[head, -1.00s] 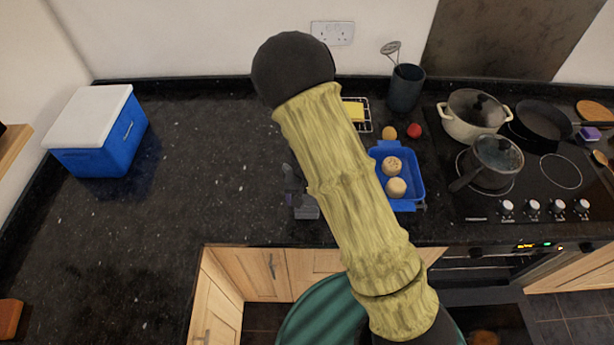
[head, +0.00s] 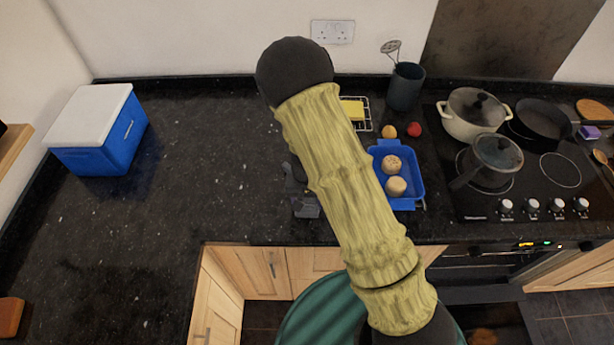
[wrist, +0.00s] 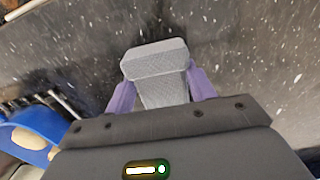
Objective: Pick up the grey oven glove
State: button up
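The grey oven glove (wrist: 158,62) shows in the wrist view as a light grey, textured piece with a wider block at its far end. My gripper (wrist: 160,90) has its two purple fingers on either side of the glove, which fills most of the space between them. I cannot tell whether both fingers press on it. In the head view, my gripper (head: 304,204) is low over the counter's front part, largely hidden behind my arm. I cannot make out the glove clearly there.
A blue tray (head: 416,196) with two round buns is just right of my gripper. A wire rack (head: 366,118), utensil pot (head: 405,86) and hob with pans (head: 478,112) lie beyond. A blue cool box (head: 100,140) stands far left; the counter between is clear.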

jog(key=shift+c, duration=0.2)
notch_tip(320, 180, up, 10)
jog(key=shift+r+b, duration=0.1)
jog(key=shift+b, duration=0.25)
jog(key=shift+a, duration=0.1)
dwell(1.3)
